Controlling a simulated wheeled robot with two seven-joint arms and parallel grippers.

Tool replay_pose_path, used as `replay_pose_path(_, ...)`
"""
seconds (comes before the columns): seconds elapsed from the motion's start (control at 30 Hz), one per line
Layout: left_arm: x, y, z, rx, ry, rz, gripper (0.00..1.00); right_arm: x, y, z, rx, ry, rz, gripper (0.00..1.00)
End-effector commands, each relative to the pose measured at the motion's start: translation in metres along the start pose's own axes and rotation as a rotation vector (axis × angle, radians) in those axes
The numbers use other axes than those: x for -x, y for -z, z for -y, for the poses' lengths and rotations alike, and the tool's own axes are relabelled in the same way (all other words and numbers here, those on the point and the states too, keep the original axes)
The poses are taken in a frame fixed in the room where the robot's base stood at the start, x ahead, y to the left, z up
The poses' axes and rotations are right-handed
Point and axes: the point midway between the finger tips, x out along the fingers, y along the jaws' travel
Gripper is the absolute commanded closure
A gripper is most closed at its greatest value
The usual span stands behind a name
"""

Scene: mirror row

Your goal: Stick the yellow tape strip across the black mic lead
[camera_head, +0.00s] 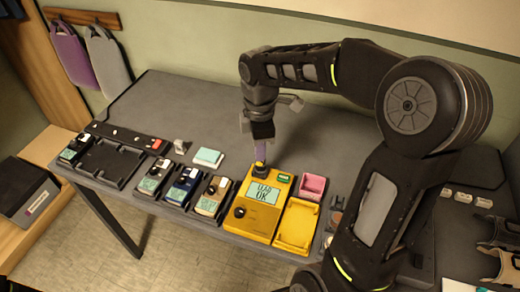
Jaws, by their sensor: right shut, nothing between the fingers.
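My right gripper (261,158) points down with its fingers closed, just above or touching the black knob (259,168) at the top of a yellow box (254,205). I cannot tell whether it touches the knob. The box has a pale screen (267,189) with dark lettering, a green label and a second dark knob lower down. I cannot make out a yellow tape strip or a black mic lead in this view. My left gripper is not in view.
A yellow tray (297,228) and a pink box (312,185) stand right of the yellow box. Several small pedal-like devices (184,186) line the front edge to the left, beside a black tray (110,163). The grey table (190,102) is clear at the back left.

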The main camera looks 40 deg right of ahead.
Motion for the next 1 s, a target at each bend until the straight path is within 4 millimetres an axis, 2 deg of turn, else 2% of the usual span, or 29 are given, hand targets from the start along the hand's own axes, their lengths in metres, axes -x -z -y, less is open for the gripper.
replay_pose_path(0.47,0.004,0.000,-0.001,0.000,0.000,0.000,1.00,0.004,0.000,0.001,0.000,0.003,0.000,1.00)
replay_pose_path(1.0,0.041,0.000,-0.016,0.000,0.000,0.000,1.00,0.051,0.000,0.000,-0.001,0.000,0.000,1.00)
